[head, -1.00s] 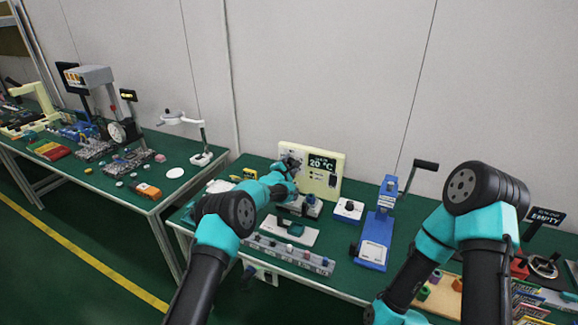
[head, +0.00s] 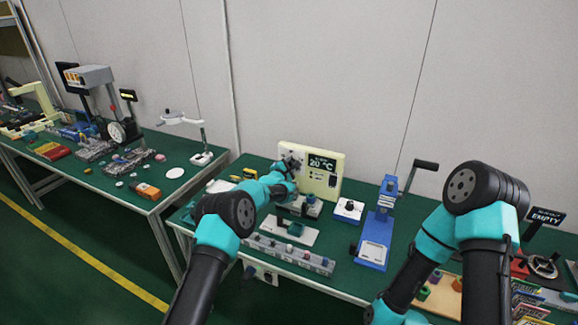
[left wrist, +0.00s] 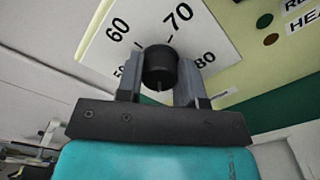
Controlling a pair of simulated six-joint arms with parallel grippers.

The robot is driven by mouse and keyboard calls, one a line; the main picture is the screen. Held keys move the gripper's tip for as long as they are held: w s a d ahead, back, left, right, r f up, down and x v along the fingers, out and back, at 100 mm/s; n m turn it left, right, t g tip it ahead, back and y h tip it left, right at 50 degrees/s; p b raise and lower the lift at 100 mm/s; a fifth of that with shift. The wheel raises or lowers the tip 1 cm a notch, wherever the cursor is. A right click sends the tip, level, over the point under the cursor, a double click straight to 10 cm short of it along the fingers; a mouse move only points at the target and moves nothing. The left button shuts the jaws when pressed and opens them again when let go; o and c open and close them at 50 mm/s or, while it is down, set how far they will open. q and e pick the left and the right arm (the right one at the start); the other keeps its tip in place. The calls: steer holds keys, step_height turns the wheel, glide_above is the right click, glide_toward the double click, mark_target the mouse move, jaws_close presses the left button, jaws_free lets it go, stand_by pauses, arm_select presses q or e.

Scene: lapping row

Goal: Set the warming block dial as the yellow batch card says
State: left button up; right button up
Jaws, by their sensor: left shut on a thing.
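The warming block (head: 333,192) is a cream upright panel near the wall, with a dark display (head: 322,163) reading 20 °C. My left gripper (head: 294,163) is at the panel's left part and covers the dial in the head view. In the left wrist view, my left gripper (left wrist: 161,82) is shut on the round black dial knob (left wrist: 160,62), one finger on each side. The white dial plate (left wrist: 147,28) shows 60, 70 and 80; another number is partly hidden. A thin light mark shows on the knob. I cannot make out the yellow batch card. My right gripper is out of view.
A small white box with a black knob (head: 348,211) and a blue hand press (head: 376,230) stand right of the panel. A grey strip (head: 290,255) lies along the front edge. Small yellow items (head: 249,173) lie left of the panel.

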arm_select(q)
steer(key=shift+m, duration=3.4)
steer(key=o, duration=0.9)
steer(key=shift+s, duration=0.15)
steer(key=v, duration=1.7)
steer(key=shift+a, duration=0.1)
